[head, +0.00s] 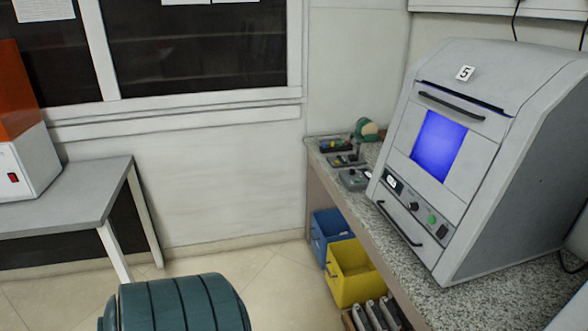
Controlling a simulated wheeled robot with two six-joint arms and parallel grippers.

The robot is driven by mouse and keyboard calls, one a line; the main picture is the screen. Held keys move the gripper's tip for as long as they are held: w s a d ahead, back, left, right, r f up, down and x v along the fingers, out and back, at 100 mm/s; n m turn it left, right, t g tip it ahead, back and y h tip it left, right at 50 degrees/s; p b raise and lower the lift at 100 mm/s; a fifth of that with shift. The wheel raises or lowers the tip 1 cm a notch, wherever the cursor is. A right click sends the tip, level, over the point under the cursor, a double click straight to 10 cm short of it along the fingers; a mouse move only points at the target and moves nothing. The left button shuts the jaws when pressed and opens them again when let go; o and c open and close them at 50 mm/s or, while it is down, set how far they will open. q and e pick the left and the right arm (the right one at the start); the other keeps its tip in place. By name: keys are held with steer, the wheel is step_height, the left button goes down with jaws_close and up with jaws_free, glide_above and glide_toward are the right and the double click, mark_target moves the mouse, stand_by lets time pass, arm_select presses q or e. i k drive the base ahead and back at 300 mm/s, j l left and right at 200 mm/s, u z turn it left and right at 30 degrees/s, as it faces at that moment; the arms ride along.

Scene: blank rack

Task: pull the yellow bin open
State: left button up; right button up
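The yellow bin (348,283) sits low under the speckled counter on the right, beside a blue bin (319,243). Its open top faces up and a small handle shows on its left-facing front. Its right side runs back under the counter edge and is partly hidden. Neither of my grippers is in the head view.
A speckled counter (470,290) carries a grey machine (540,150) marked 5 and small devices. A teal ribbed chair or stool (182,303) stands at the bottom, left of the bin. A grey table (70,190) is at left. Tiled floor (270,270) between is clear.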

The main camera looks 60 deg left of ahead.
mark_target(347, 262)
steer(key=u, duration=1.65)
steer(key=z, duration=0.25)
steer(key=j+z, duration=0.4)
steer(key=k+j+z, duration=0.15)
steer(key=z, duration=0.2)
steer(key=k+j+z, duration=0.15)
steer(key=z, duration=0.25)
steer(key=j, duration=0.15)
